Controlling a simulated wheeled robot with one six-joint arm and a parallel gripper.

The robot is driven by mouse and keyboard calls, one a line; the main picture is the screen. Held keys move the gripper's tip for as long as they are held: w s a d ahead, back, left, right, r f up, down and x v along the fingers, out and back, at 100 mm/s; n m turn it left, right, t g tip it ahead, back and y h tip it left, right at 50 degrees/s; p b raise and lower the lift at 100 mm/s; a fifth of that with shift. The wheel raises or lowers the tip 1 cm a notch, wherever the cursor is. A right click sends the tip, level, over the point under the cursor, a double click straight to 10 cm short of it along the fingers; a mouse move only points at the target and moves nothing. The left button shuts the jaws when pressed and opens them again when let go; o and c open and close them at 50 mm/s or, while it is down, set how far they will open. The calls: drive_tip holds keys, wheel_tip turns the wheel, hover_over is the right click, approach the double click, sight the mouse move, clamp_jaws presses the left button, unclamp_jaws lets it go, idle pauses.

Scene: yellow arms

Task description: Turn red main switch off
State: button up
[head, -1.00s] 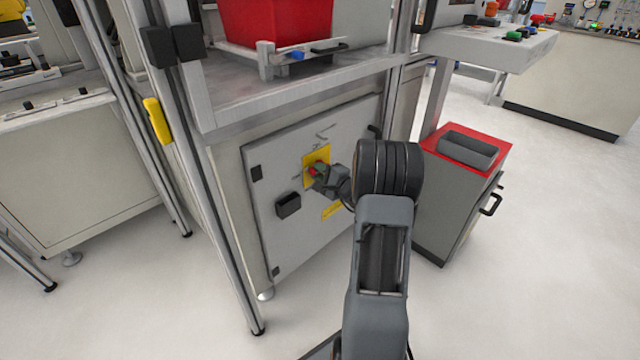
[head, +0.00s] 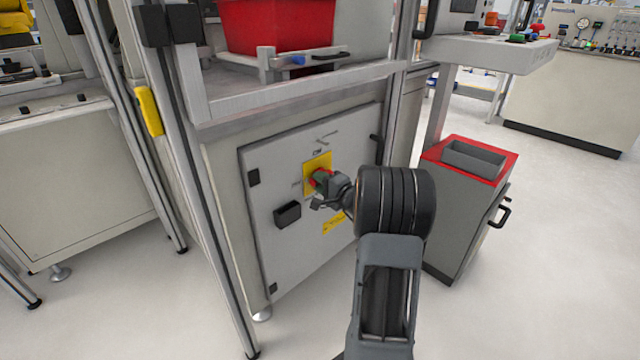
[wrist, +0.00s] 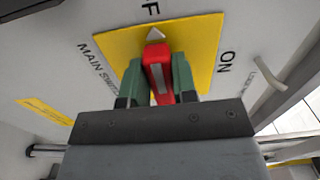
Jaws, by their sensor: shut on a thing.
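The red main switch handle (head: 319,177) sits on a yellow plate (head: 317,160) on the grey cabinet door. In the wrist view the red handle (wrist: 158,72) stands between the green fingers of my gripper (wrist: 158,85), which is shut on it. The white arrow tip of the handle points to a partly cut-off label ending in "F". In the head view my gripper (head: 326,183) covers part of the switch.
The cabinet door (head: 310,235) has a black latch (head: 287,214) left of my gripper. A red-topped grey cart (head: 470,205) stands to the right. A red bin (head: 278,25) is on the shelf above. An aluminium post stands at the left.

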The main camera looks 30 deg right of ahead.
drive_tip(key=o, duration=0.9)
drive_tip(key=shift+s, duration=0.1)
drive_tip(key=s+p, duration=0.1)
drive_tip(key=s, duration=0.3)
drive_tip(key=s+d+p, duration=0.1)
drive_tip(key=s, duration=0.4)
drive_tip(key=s+d+p, duration=0.1)
drive_tip(key=s, duration=0.3)
drive_tip(key=shift+s+d+p, duration=0.25)
drive_tip(key=shift+p, duration=0.05)
